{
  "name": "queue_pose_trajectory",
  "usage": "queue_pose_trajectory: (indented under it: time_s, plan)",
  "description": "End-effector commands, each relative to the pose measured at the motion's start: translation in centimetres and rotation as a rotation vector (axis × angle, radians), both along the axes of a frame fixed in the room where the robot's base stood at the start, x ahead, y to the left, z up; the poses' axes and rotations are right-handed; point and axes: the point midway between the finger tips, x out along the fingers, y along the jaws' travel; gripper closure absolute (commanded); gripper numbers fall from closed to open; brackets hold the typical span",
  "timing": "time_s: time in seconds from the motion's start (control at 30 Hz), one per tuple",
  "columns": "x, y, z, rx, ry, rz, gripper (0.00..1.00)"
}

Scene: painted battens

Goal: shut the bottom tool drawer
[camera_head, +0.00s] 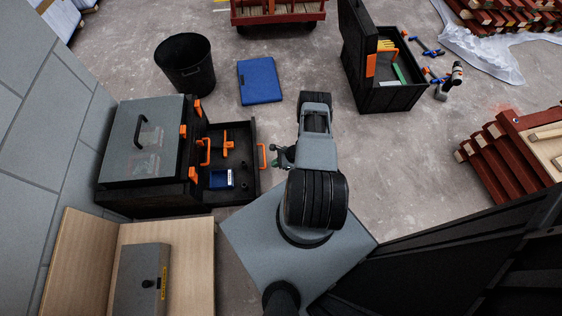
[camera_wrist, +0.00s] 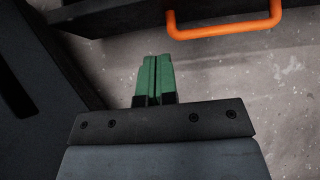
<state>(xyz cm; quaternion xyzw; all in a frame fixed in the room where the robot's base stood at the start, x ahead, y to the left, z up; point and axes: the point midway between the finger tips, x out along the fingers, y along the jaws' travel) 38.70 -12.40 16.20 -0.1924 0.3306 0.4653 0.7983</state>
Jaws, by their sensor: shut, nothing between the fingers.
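A black tool chest (camera_head: 142,145) with a grey lid and orange latches stands at the left in the head view. Its bottom drawer (camera_head: 245,135) is pulled out to the right, with an orange handle (camera_head: 262,156) on its front. The drawer holds a blue box (camera_head: 221,179) and an orange tool. My gripper (camera_head: 277,157) is just right of the drawer handle, apart from it. In the wrist view the handle (camera_wrist: 228,30) is beyond and right of my green fingertips (camera_wrist: 154,75), which are shut together and empty.
A black bucket (camera_head: 186,66) and a blue case (camera_head: 259,81) lie beyond the drawer. An open black toolbox (camera_head: 383,95) is at the upper right, with scattered tools beside it. Red battens (camera_head: 505,150) are stacked at the right. Concrete floor between them is clear.

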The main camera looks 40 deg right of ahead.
Motion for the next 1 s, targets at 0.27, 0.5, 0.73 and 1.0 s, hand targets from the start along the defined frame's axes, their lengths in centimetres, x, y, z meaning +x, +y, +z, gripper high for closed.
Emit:
queue_pose_trajectory:
  time_s: [0.27,0.5,0.73,1.0]
  plan:
    - [1.8,3.3,-2.3,0.0,0.0,0.006,1.0]
    - [2.9,5.0,-2.3,-0.002,-0.001,0.003,1.0]
    - [3.1,5.5,-2.3,-0.002,-0.001,0.001,1.0]
    - [3.1,5.5,-2.3,-0.002,-0.001,0.001,1.0]
